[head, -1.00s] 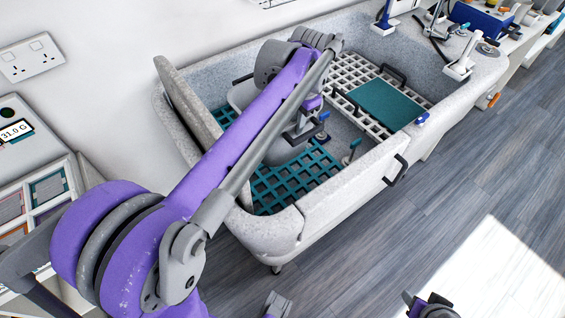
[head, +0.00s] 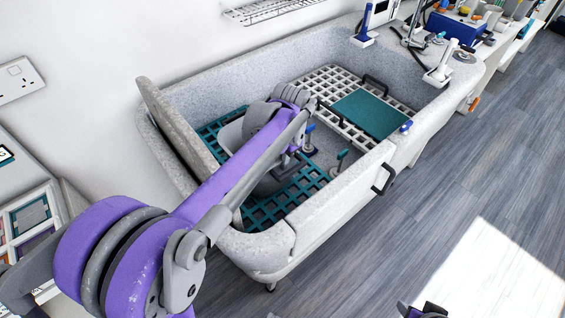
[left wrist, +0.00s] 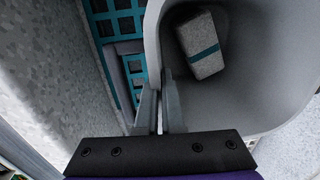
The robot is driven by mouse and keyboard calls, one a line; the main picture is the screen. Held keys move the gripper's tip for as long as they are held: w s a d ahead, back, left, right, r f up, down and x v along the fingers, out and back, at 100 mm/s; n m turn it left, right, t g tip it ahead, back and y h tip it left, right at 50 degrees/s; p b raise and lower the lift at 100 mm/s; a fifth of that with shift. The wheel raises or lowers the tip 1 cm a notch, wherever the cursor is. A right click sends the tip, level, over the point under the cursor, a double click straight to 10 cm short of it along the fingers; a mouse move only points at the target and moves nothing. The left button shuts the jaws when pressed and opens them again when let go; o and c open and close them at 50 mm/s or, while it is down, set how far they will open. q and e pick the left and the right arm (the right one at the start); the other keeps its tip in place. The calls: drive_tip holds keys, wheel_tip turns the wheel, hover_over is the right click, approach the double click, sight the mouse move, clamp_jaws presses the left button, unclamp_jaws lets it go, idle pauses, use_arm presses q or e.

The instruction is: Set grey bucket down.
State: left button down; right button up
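The grey bucket (head: 231,135) is inside the speckled grey tub (head: 318,208), over its teal grid floor (head: 262,212), mostly hidden behind my left arm in the head view. I cannot tell whether its base touches the grid. In the left wrist view the bucket (left wrist: 275,60) fills the right side, with a grey block with a teal band (left wrist: 200,45) inside. My left gripper (left wrist: 158,112) has its fingers close together on the bucket's wall at the rim. Part of my right arm shows at the head view's bottom edge; its fingers are not clear.
A white grid with a teal mat (head: 370,113) covers the tub's far end. Handled fittings (head: 339,163) stand on the tub floor right of the bucket. The tub's raised end wall (head: 180,125) is close on the left. Open floor lies right of the tub.

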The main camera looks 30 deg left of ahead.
use_arm(q)
drive_tip(key=shift+f, duration=0.45)
drive_tip(key=c, duration=1.5)
unclamp_jaws()
drive_tip(key=shift+f, duration=0.15)
drive_tip(key=o, duration=0.5)
drive_tip(key=shift+c, duration=0.2)
